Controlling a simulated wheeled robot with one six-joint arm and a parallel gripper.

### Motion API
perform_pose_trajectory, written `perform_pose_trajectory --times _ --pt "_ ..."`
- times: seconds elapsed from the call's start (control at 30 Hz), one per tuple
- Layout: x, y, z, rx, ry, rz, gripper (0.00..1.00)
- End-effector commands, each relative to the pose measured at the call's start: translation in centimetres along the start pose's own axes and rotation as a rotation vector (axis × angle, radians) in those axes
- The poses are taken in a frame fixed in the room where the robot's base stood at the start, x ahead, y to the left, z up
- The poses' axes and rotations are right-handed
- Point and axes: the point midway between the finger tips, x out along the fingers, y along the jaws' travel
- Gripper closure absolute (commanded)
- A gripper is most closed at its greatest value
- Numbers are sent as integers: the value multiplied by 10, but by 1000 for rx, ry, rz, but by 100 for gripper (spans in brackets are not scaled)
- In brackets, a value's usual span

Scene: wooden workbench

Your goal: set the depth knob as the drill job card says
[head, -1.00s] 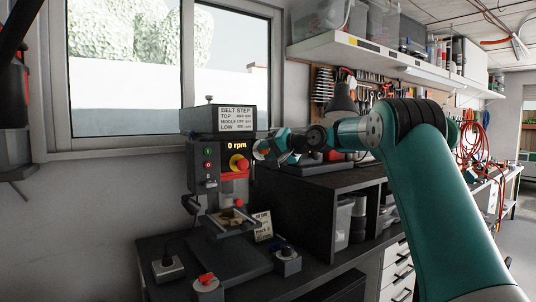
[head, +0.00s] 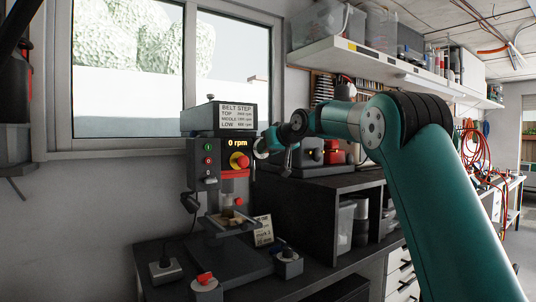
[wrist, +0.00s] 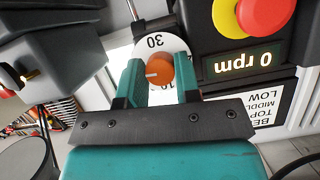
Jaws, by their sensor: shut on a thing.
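The orange depth knob (wrist: 161,68) sits between the two teal fingers of my gripper (wrist: 159,76) in the wrist view, and the gripper is shut on it. A short pale mark on the knob points left in that view. Behind it is a white dial (wrist: 153,44) reading 30 at the top; part of a 10 shows below, the rest hidden by the fingers. In the head view my gripper (head: 262,148) is at the right side of the drill press (head: 207,160). The job card (head: 263,231) leans beside the press, its text too small to read.
The press display (head: 238,143) reads 0 rpm, above a red and yellow stop button (head: 239,161). A belt step sign (head: 237,115) tops the press. A black shelf unit (head: 318,205) stands right of it.

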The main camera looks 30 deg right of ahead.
Motion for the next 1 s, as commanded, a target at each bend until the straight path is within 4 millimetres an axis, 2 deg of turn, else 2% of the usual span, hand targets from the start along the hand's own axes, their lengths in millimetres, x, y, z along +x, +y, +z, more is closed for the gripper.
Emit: perform_pose_trajectory --times 0.3,0.77,0.8,0.87,1.0 --pt "1 1 3 -80 -5 35 93" --pt "1 1 2 -88 -6 39 93" --pt "1 1 2 -88 -5 39 60" --pt "1 1 2 -88 -5 39 47" --pt "1 0 1 -89 -3 38 45"
